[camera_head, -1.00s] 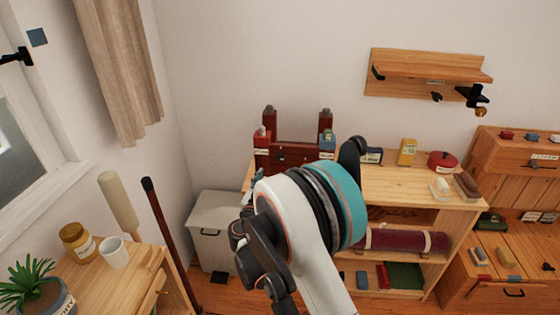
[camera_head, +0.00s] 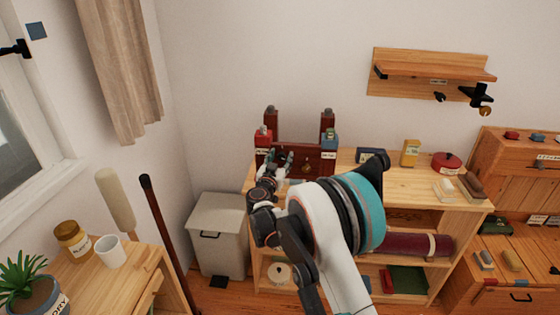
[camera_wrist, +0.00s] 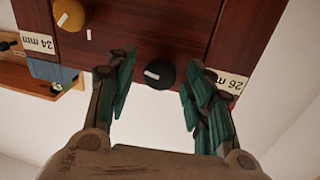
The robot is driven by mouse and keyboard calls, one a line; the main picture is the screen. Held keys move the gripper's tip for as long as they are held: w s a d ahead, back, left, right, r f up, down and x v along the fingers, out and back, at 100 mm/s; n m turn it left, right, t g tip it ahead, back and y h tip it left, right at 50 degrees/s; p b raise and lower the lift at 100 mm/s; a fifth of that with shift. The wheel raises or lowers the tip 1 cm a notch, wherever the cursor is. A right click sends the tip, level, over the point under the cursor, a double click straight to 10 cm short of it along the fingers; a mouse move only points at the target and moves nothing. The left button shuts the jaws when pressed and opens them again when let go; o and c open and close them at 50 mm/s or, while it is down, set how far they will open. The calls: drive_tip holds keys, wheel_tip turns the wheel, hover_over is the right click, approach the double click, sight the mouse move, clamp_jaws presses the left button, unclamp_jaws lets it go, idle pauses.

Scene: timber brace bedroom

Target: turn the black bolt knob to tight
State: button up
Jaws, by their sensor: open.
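The black bolt knob (camera_wrist: 160,74) is round with a short white mark and sits on the front of a dark red wooden brace (camera_wrist: 130,30). My gripper (camera_wrist: 157,82) is open, with teal-padded fingers on either side of the knob in the wrist view. A gap shows on both sides, and I see no grip on it. In the head view the brace stands on a wooden shelf unit (camera_head: 400,185), and my gripper (camera_head: 277,160) is before its left part, hiding the black knob there.
A brass-coloured knob (camera_wrist: 68,14) with a white mark sits on the same brace, near a "34 mm" label. A red block (camera_head: 263,138) and a blue block (camera_head: 329,141) flank the brace. A grey bin (camera_head: 217,232) stands left of the shelf.

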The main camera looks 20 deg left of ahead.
drive_tip(key=c, duration=1.1)
drive_tip(key=shift+m, duration=0.3)
drive_tip(key=m, duration=0.3)
drive_tip(key=shift+r+m+g, duration=0.1)
drive_tip(key=shift+m+g, duration=0.2)
drive_tip(key=m, duration=0.3)
drive_tip(key=shift+d+g, duration=0.1)
drive_tip(key=shift+g, duration=0.3)
drive_tip(key=m+y, duration=0.1)
drive_tip(key=m, duration=0.2)
drive_tip(key=shift+d+m+g+y, duration=0.1)
drive_tip(key=shift+m+g+y, duration=0.2)
drive_tip(key=shift+m, duration=1.6)
